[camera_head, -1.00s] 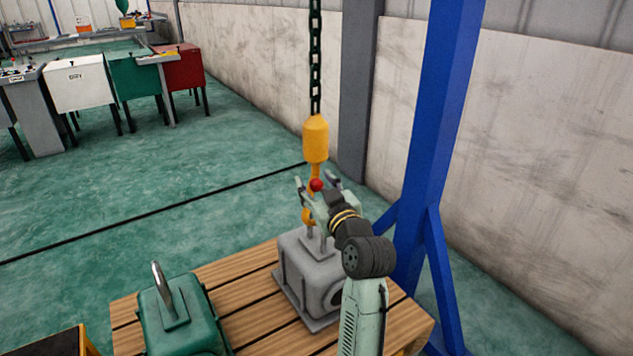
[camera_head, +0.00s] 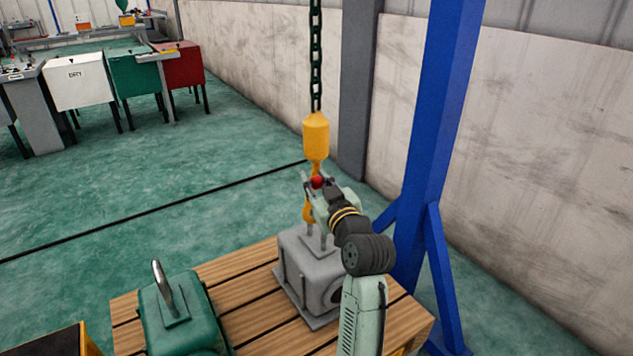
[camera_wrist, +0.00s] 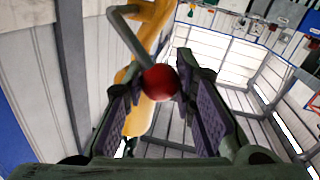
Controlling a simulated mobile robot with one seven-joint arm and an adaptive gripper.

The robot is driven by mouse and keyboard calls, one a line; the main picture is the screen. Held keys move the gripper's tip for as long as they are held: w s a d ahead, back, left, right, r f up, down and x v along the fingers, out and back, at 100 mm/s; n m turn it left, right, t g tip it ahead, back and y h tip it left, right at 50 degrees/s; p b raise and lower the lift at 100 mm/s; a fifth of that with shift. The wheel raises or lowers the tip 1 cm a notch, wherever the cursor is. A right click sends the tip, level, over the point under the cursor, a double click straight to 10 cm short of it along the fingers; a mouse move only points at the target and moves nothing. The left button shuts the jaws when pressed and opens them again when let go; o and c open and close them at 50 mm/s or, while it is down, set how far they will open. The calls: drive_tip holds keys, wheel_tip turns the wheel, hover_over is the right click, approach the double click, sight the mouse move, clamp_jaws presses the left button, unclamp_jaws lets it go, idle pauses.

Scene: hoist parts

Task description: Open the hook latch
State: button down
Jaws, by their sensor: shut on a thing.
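The yellow hook (camera_head: 308,211) hangs below a yellow hook block (camera_head: 316,137) on a dark chain. The red ball (camera_head: 317,183) of the latch shows at the hook. In the wrist view the red ball (camera_wrist: 161,82) sits at the end of a grey latch bar (camera_wrist: 127,35) beside the yellow hook (camera_wrist: 141,117). My gripper (camera_head: 319,183) is shut on the red ball, with its two padded fingers (camera_wrist: 163,90) on either side of it. The contact at the fingertips is partly hidden by the ball.
A grey housing (camera_head: 312,272) with a lifting eye stands on the wooden pallet (camera_head: 245,302) under the hook. A green housing (camera_head: 181,318) with a metal loop is on the left. A blue post (camera_head: 432,120) rises to the right of my arm. Open floor lies behind.

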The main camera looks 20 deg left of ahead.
drive_tip(key=shift+f+b, duration=0.1)
drive_tip(key=shift+b, duration=0.25)
drive_tip(key=b, duration=0.1)
drive_tip(key=f+n+b, duration=0.1)
drive_tip(key=shift+s+a+n+b, duration=0.2)
drive_tip(key=shift+n+b, duration=0.1)
drive_tip(key=shift+b, duration=0.1)
wheel_tip(320, 180, down, 8)
drive_tip(key=n+g+y+b, duration=0.1)
drive_tip(key=n+y+b, duration=0.3)
drive_tip(key=n+b, duration=1.4)
drive_tip(key=shift+d+r+n+b, duration=0.15)
drive_tip(key=shift+n+b, duration=0.15)
drive_tip(key=shift+b, duration=4.75)
drive_tip(key=shift+w, duration=0.1)
